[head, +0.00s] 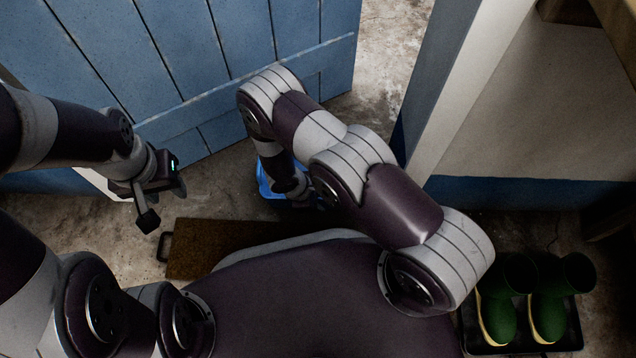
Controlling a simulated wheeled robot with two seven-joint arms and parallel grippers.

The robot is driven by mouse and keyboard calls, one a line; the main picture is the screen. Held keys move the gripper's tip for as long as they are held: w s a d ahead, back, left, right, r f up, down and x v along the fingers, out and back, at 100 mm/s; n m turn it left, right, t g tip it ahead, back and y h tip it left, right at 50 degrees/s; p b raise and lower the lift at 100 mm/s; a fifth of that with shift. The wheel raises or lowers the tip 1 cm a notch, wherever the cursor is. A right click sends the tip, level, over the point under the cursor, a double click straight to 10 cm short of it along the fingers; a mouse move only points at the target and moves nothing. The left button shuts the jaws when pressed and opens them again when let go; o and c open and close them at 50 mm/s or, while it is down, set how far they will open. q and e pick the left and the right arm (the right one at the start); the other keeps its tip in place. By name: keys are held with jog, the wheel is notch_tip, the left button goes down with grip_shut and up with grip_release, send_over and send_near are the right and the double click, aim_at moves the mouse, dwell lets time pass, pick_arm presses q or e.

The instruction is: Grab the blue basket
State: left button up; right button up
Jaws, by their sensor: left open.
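The blue basket (264,184) is on the floor near the middle, at the foot of the blue door. Only part of its bright blue side and rim shows; my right arm covers the rest. My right gripper (312,199) points down at the basket and is mostly hidden by its own arm. I cannot tell whether its fingers touch the basket or whether they are open. My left gripper (164,204) is open and empty, held in the air to the left of the basket.
A blue plank door (170,50) stands behind the basket, with an opening to its right beside a white wall edge (470,90). A brown board (205,248) with a dark handle lies in front. Green boots (548,317) stand on a dark tray (572,340) at the right.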

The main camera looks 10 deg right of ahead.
grip_shut()
dwell(1.4)
